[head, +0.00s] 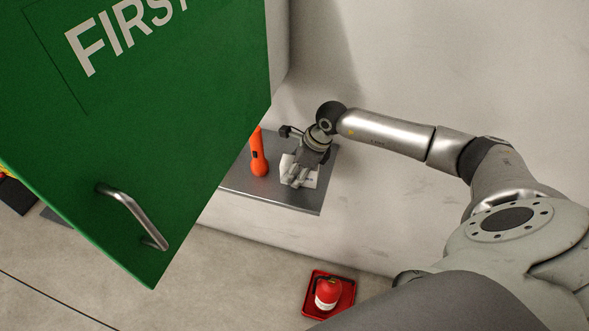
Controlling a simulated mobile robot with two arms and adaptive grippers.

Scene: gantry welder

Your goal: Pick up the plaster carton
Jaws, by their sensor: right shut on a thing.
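The plaster carton (311,181) is a small white box on the grey shelf (273,196) against the wall. My right gripper (294,181) comes down over the carton from above, and its fingers are shut on it. The fingers cover part of the carton. I cannot tell whether the carton touches the shelf or is slightly raised. My left gripper is not in view.
An orange torch (258,158) stands on the shelf just left of the carton. A green first aid cabinet door (150,130) with a metal handle (133,216) fills the upper left. A red fire extinguisher (327,291) stands in a red tray (346,300) on the floor below.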

